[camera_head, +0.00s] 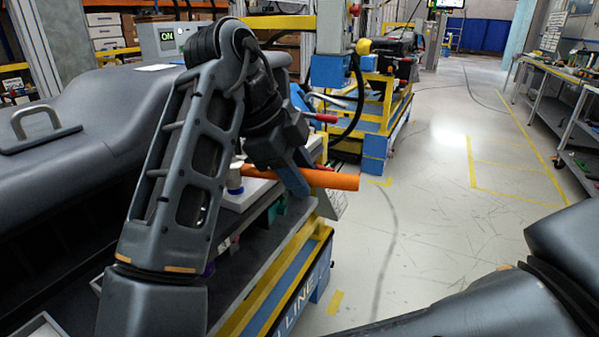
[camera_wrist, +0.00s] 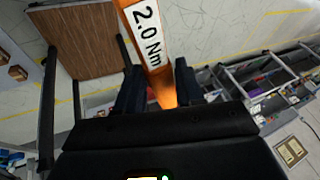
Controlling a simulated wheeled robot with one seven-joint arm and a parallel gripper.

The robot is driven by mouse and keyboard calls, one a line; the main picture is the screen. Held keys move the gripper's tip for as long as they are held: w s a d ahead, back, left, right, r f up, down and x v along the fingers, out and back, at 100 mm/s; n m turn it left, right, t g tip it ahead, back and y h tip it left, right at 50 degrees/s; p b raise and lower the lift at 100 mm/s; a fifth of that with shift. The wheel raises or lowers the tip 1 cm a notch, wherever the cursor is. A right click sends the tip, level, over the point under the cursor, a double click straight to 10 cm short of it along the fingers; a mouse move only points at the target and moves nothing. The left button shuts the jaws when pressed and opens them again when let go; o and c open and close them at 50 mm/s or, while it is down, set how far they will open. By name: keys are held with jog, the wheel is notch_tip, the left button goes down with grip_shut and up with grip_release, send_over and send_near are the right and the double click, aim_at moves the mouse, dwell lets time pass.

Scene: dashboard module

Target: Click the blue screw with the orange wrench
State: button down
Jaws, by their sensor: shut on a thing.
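The orange wrench (camera_head: 335,180) is in my gripper (camera_head: 292,178), which is shut on it. In the head view it lies nearly level, its thick end pointing right past the edge of the cart and its left part running behind the fingers. In the wrist view the wrench (camera_wrist: 148,45) runs up out of the picture from between the dark fingers of my gripper (camera_wrist: 157,88), with a white "2.0 Nm" label on it. I cannot make out the blue screw in either view.
A dark dashboard module (camera_head: 75,175) with a metal handle fills the left. Below the gripper is a cart (camera_head: 270,285) with yellow and blue edges. A grey box showing "ON" (camera_head: 165,40) stands behind. The floor (camera_head: 430,200) at right is clear.

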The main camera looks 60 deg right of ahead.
jog(key=shift+r+p, duration=2.05)
jog(key=shift+r, duration=0.85)
jog(key=shift+s+f, duration=0.1)
